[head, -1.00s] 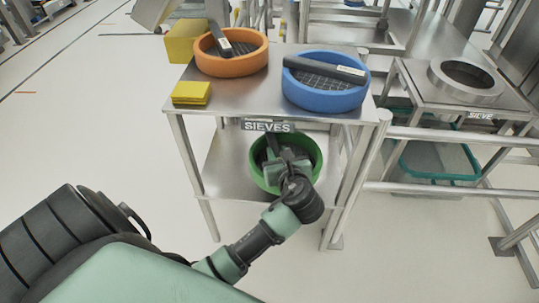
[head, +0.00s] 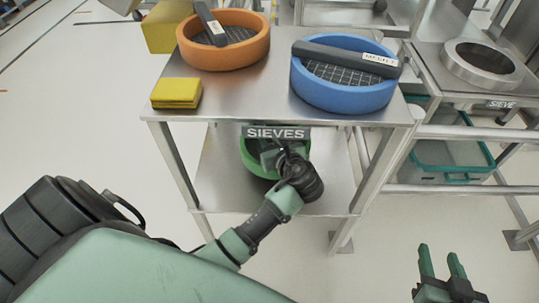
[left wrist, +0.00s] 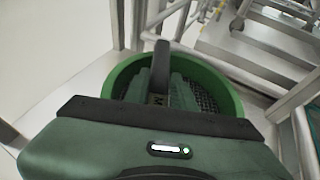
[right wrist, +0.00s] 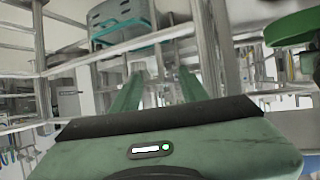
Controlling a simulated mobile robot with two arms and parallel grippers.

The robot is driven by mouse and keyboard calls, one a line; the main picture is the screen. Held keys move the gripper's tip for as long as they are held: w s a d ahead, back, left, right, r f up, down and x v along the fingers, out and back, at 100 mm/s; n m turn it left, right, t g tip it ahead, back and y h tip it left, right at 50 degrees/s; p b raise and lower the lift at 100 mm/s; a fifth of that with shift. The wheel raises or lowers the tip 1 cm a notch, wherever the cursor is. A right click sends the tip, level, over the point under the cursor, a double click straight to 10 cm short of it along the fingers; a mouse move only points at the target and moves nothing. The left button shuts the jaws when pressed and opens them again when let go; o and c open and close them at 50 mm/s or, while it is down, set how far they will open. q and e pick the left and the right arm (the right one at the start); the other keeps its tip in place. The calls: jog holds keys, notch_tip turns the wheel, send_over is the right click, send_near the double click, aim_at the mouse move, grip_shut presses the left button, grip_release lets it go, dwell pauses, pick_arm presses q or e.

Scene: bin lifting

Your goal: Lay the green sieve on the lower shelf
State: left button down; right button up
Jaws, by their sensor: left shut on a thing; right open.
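The green sieve (head: 250,162) is under the table top, over the lower shelf (head: 218,185); my arm and the SIEVES label hide part of it. My left gripper (head: 277,152) is shut on its dark handle. The left wrist view shows the fingers (left wrist: 165,78) either side of the handle, with the green rim (left wrist: 228,98) and mesh around them. Part of the sieve (right wrist: 292,28) shows at the right wrist view's upper right. I cannot tell whether it touches the shelf. My right gripper (head: 440,258) is open and empty, right of the table.
A grey bin with a teal rim (head: 450,177) is further right.

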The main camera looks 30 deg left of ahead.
pick_arm(q)
notch_tip(320, 180, down, 2)
jog(key=shift+f+b, duration=0.2)
jog(key=shift+b, duration=0.25)
notch_tip(320, 180, down, 3)
jog(key=shift+f+b, duration=0.1)
jog(key=shift+b, duration=0.75)
jog(key=c, duration=1.2)
grip_release()
jog(key=shift+f, duration=0.1)
jog(key=shift+o, duration=0.2)
pick_arm(e)
notch_tip(320, 180, up, 13)
jog(key=w+a+t+y, duration=0.2)
jog(key=t, duration=0.5)
jog(key=shift+w+a+r+t, duration=0.2)
jog(key=shift+a+t, duration=0.05)
jog(key=shift+t, duration=0.15)
